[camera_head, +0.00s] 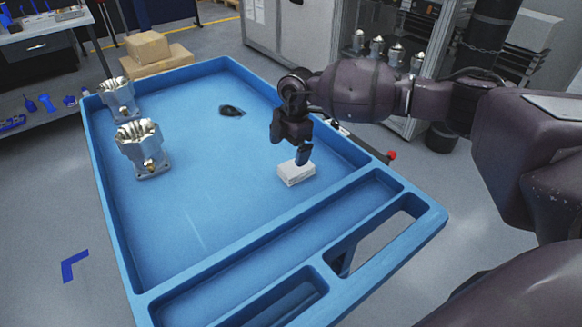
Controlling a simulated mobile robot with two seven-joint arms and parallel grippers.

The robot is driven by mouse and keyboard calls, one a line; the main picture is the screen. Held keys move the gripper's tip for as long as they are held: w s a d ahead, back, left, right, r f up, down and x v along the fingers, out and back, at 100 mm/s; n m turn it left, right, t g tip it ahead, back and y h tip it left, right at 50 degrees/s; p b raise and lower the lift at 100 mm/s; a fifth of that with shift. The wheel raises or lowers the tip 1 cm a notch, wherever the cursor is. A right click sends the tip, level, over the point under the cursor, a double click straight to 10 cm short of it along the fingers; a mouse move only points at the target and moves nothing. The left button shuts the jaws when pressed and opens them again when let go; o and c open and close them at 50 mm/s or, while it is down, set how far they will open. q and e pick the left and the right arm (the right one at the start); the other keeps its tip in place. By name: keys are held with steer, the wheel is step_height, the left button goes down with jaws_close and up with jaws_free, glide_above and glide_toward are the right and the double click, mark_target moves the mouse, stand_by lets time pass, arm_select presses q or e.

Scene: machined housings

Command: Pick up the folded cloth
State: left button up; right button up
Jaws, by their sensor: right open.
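The folded cloth (296,175) looks like a small white block-shaped bundle. It lies on the floor of the blue tray table, right of the middle. My right gripper (303,156) points down at the cloth's upper right part, with its fingertips at or just above it. Whether they touch it cannot be told. The right jaws are open, though the finger gap is hard to make out from here. My left gripper is not in view.
The blue tray table (190,262) has raised walls and front compartments. Two machined metal housings (143,150) (118,98) stand along its left side. A small dark object (231,111) lies near the back. The tray's middle is clear. Cardboard boxes (148,47) stand behind.

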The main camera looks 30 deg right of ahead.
steer(key=d, duration=0.1)
steer(key=d+h, duration=0.1)
steer(key=w+d, duration=0.1)
steer(key=shift+w+r+m, duration=0.1)
steer(key=shift+r+m, duration=0.25)
steer(key=shift+m, duration=0.05)
steer(key=shift+d+f, duration=0.1)
steer(key=shift+f, duration=0.15)
steer(key=b, duration=0.1)
glide_above(296, 170)
steer(key=w, duration=0.1)
steer(key=f, duration=0.2)
steer(key=d+f, duration=0.1)
steer(key=f, duration=0.1)
steer(key=shift+f, duration=0.25)
steer(key=shift+a+f, duration=0.1)
steer(key=shift+f, duration=0.25)
step_height(296, 170, down, 4)
steer(key=shift+w+f+b, duration=0.1)
steer(key=shift+f+b, duration=0.1)
steer(key=shift+b, duration=0.75)
steer(key=shift+f, duration=0.25)
steer(key=shift+r, duration=0.1)
steer(key=c, duration=1)
